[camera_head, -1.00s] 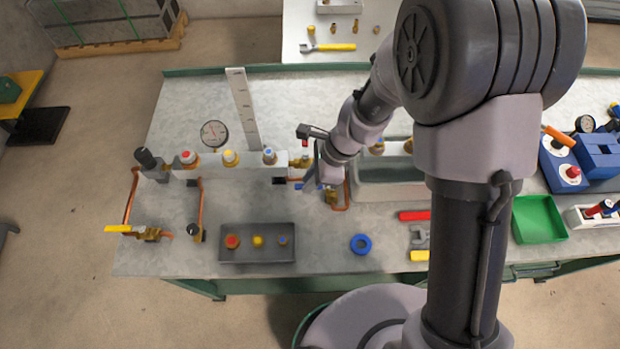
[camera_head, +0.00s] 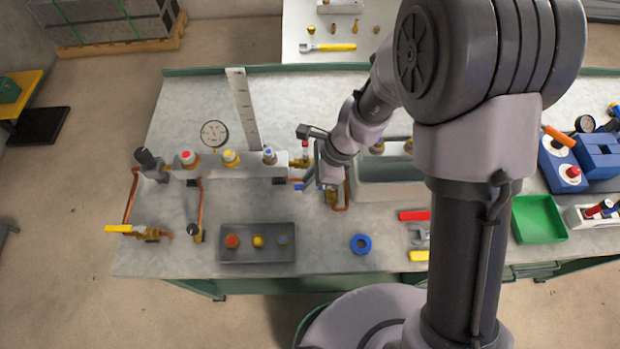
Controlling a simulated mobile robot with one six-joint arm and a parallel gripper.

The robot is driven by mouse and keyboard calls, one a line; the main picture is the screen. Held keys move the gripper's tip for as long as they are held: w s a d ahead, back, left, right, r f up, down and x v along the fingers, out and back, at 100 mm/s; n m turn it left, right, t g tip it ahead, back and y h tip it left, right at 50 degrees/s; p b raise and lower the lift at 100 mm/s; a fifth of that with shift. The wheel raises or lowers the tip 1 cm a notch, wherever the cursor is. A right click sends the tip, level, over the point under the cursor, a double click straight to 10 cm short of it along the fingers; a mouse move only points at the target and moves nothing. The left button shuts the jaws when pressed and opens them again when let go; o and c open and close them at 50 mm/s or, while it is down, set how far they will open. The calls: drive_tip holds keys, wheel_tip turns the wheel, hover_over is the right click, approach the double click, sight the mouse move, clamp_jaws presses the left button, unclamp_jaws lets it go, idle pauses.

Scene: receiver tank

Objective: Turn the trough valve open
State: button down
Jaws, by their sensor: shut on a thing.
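The trough valve is a small brass fitting (camera_head: 331,198) on the copper pipe at the left end of the grey trough (camera_head: 385,190). A blue lever end (camera_head: 299,187) shows just left of my gripper (camera_head: 312,184). My gripper points down beside the brass fitting and is shut on the blue lever. My wrist covers much of the valve, so the lever's exact angle is hard to tell.
A manifold (camera_head: 215,168) with coloured caps runs left of my gripper, below a round gauge (camera_head: 214,133) and an upright white scale (camera_head: 243,110). A dark tray (camera_head: 257,255) and a blue ring (camera_head: 361,244) lie in front. Bare bench lies between them.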

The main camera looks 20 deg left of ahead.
drive_tip(key=shift+s, duration=0.1)
drive_tip(key=n, duration=0.1)
drive_tip(key=s+n+g+p, duration=0.1)
drive_tip(key=n, duration=0.1)
drive_tip(key=d+n, duration=0.1)
drive_tip(key=shift+s+n+g+h, duration=0.3)
drive_tip(key=shift+s+h, duration=0.05)
drive_tip(key=shift+h, duration=0.05)
drive_tip(key=n, duration=0.2)
drive_tip(key=s+d+n+h+p, duration=0.1)
drive_tip(key=d+n+g+h+p, duration=0.1)
drive_tip(key=n, duration=0.1)
drive_tip(key=shift+s+d+r+n, duration=0.1)
drive_tip(key=shift+s+d+n, duration=0.05)
drive_tip(key=shift+s+n, duration=0.15)
drive_tip(key=d+n, duration=0.1)
drive_tip(key=n, duration=0.1)
drive_tip(key=d+n+h+p, duration=0.1)
drive_tip(key=n, duration=0.1)
drive_tip(key=shift+s+d+h+p, duration=0.1)
drive_tip(key=shift+h+p, duration=0.2)
drive_tip(key=shift+w+d+n+h+p, duration=0.1)
drive_tip(key=shift+d+n+h+p, duration=0.25)
drive_tip(key=shift+n, duration=0.6)
drive_tip(key=shift+w+d+n+h+p, duration=0.1)
drive_tip(key=shift+d+n+h, duration=0.35)
drive_tip(key=shift+n, duration=0.5)
drive_tip(key=c, duration=1.4)
unclamp_jaws()
drive_tip(key=shift+d, duration=0.1)
